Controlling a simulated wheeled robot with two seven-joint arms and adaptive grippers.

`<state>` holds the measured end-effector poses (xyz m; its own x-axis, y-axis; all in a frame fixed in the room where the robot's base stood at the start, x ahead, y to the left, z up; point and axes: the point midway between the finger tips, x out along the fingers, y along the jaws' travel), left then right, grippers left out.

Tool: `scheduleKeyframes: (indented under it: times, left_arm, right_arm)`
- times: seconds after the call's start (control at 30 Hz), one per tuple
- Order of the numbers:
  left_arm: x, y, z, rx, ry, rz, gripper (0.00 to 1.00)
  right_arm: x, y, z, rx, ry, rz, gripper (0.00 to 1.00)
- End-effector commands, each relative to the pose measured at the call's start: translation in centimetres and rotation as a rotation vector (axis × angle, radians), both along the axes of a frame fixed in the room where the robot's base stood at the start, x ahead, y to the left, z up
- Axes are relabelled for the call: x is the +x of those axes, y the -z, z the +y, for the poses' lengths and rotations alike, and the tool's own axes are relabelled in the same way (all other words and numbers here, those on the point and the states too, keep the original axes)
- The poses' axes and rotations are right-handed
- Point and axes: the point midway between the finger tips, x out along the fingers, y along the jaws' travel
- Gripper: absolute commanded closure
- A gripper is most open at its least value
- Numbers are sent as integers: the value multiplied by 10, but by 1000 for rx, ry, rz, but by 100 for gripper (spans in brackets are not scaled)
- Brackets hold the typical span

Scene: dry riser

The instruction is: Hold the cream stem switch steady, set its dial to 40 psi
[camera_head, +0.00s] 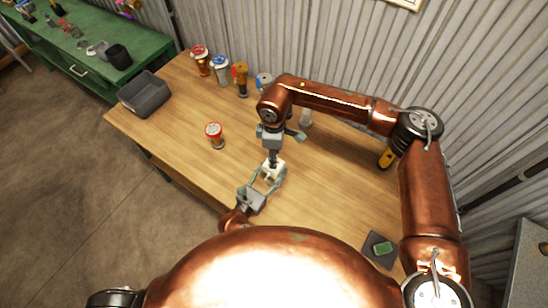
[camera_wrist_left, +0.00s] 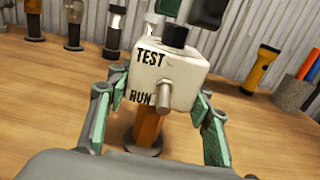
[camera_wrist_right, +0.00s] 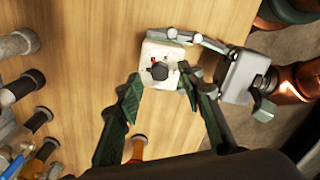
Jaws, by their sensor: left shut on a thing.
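The cream stem switch (camera_head: 275,168) stands near the table's front edge. In the left wrist view the switch (camera_wrist_left: 165,72) has TEST and RUN on its face, a metal lever, and an orange-brown stem on a round base. My left gripper (camera_head: 265,181) is shut on the switch, with a finger at each side. The black dial knob (camera_wrist_right: 159,71) is on top, with a small red mark beside it; its setting is too small to read. My right gripper (camera_wrist_right: 162,92) is open above the switch, its fingers apart around the knob's sides and not visibly touching it.
A red-capped jar (camera_head: 214,136) stands left of the switch. A grey bin (camera_head: 146,94) is at the table's left end. Several capped fittings line the back, including a red-topped one (camera_head: 200,59). A yellow flashlight (camera_head: 386,158) and a green-topped pad (camera_head: 381,249) are at right.

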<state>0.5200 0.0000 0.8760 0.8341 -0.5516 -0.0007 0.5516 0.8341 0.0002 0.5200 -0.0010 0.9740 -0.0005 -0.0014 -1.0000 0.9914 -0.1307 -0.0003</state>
Motion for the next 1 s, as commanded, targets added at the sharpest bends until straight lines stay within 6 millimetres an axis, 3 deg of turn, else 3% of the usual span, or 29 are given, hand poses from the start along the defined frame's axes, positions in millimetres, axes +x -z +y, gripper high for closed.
scheduleKeyframes:
  times: [0.3,0.5,1.0]
  left_arm:
    - [0,0,0,1,1,1,91]
    - [0,0,0,1,1,1,91]
    - [0,0,-1,-1,1,1,91]
  right_arm:
    - [2,-67,0,-1,1,-5,65]
    - [1,-93,-1,-2,2,-4,65]
    - [1,-101,0,-1,1,-1,65]
